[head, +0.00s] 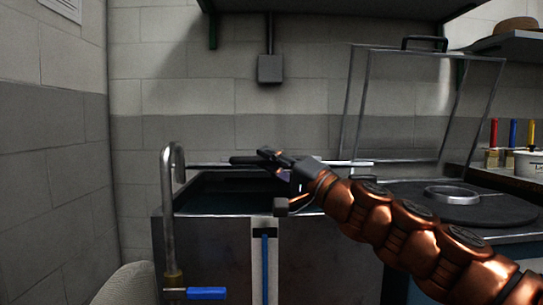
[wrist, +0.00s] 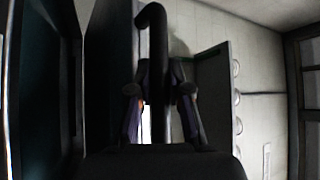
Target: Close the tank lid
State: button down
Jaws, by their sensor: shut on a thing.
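The tank (head: 205,255) is a grey metal box at the lower middle of the head view, with dark blue showing inside its open top. A thin, nearly edge-on strip (head: 350,163) above the opening looks like the tank lid; its exact tilt is hard to tell. My gripper (head: 272,156) is over the tank, shut on a dark bar-like handle (head: 245,160) at that strip. In the wrist view the black hooked handle (wrist: 157,50) runs between both fingers of my gripper (wrist: 160,88). The handle's lower end is hidden.
A curved metal pipe (head: 168,215) with a blue lever (head: 206,293) stands at the tank's left front. A clear framed panel (head: 410,110) stands raised over a round dark plate (head: 455,207) at right. A wall box (head: 270,69) hangs behind.

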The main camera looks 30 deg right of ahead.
jog(key=shift+s+a+f+b, duration=0.1)
jog(key=shift+s+f+b, duration=0.1)
jog(key=shift+f+b, duration=0.6)
jog(key=shift+s+a+f+b, duration=0.1)
jog(key=shift+s+f+b, duration=0.15)
jog(key=shift+f, duration=0.95)
jog(key=c, duration=1.4)
grip_release()
jog(key=shift+o, duration=0.2)
jog(key=shift+w+r, duration=0.1)
notch_tip(320, 180, up, 9)
jog(key=shift+d, duration=0.1)
jog(key=shift+r, duration=0.4)
jog(key=shift+c, duration=0.2)
